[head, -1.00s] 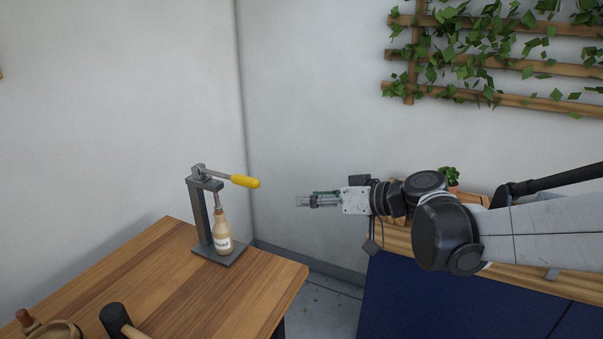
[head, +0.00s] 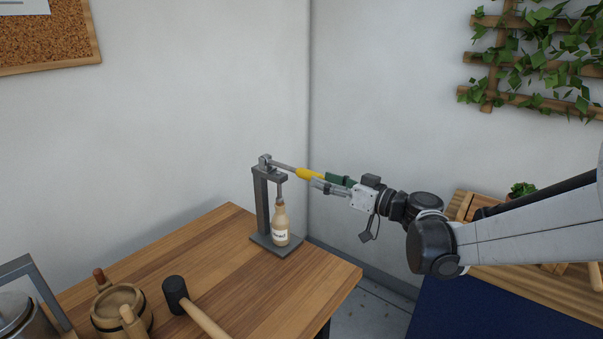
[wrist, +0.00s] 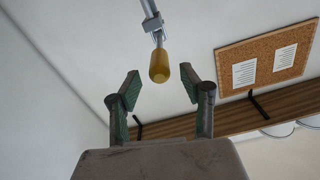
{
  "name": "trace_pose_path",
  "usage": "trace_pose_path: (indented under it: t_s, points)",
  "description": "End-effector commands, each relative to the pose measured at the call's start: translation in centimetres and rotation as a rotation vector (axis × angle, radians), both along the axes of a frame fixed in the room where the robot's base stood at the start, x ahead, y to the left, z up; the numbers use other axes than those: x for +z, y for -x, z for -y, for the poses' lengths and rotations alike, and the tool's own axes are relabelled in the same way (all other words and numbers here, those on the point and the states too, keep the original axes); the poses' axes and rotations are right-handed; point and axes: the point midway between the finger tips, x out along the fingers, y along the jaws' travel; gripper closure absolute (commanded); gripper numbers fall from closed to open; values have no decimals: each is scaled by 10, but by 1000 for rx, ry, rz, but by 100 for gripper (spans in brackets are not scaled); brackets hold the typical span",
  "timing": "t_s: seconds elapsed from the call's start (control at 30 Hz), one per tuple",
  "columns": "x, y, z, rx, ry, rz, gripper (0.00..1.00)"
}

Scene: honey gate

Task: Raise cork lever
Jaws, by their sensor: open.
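The cork press (head: 262,205) is a grey metal stand on the wooden table, with a lever ending in a yellow handle (head: 306,174). The lever slopes slightly down to the right. A labelled bottle (head: 281,225) stands upright on the press base under the plunger. My gripper (head: 322,182) is at the yellow handle's end, coming from the right. In the wrist view, the yellow handle (wrist: 159,66) lies between and just beyond the fingertips of my open gripper (wrist: 160,86), with gaps on both sides. No contact shows there.
On the wooden table (head: 215,250) lie a black-headed mallet (head: 177,293), a wooden bucket (head: 120,308) and a metal container (head: 18,318) at the left. A blue cabinet (head: 450,305) stands at the right. Walls stand close behind the press.

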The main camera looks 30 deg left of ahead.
Motion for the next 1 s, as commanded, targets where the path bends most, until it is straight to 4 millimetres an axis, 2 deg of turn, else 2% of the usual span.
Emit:
trace_pose_path:
  t_s: [0.03, 0.2, 0.4, 0.6, 0.87, 1.0]
  points:
    - [0, -1, -11, 3, 0, 0, 59]
    - [0, -7, -41, 2, 1, 0, 59]
    - [0, -12, -67, 0, 1, 0, 59]
    - [0, -14, -78, 0, 1, 0, 59]
    - [0, -14, -79, -1, 1, 0, 59]
    - [0, -14, -78, -1, 1, 0, 75]
